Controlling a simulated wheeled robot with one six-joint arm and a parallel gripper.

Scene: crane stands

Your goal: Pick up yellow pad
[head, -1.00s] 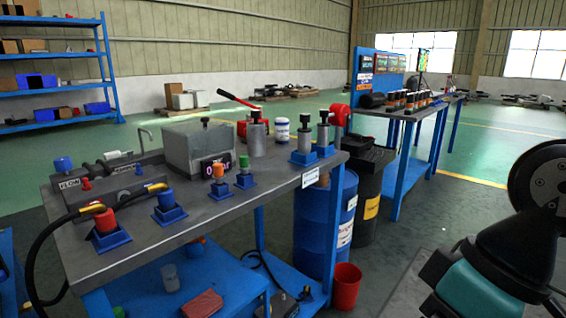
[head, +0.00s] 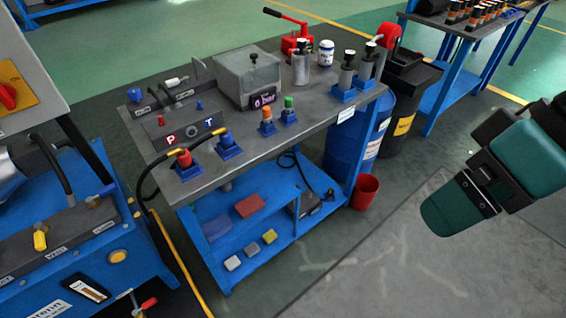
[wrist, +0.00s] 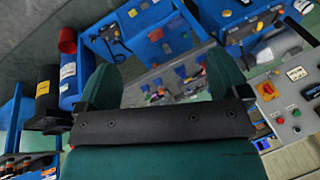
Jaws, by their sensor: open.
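The yellow pad (head: 270,236) is a small block on the blue lower shelf of the workbench. It lies at the right end of a short row, beside a grey-blue pad (head: 252,249) and a pale grey pad (head: 232,263). My gripper (wrist: 165,76) is open and empty, its two teal fingers apart in the wrist view. In the head view my arm hangs at the right, well away from the shelf and over bare floor. In the wrist view the small shelf items are too small to tell the yellow pad surely.
The grey bench top (head: 225,175) carries connectors and posts above the shelf (head: 215,262). A red bucket (head: 364,191) and a blue drum (head: 357,145) stand at the bench's right end. A blue machine (head: 75,245) stands left. The floor at front right is clear.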

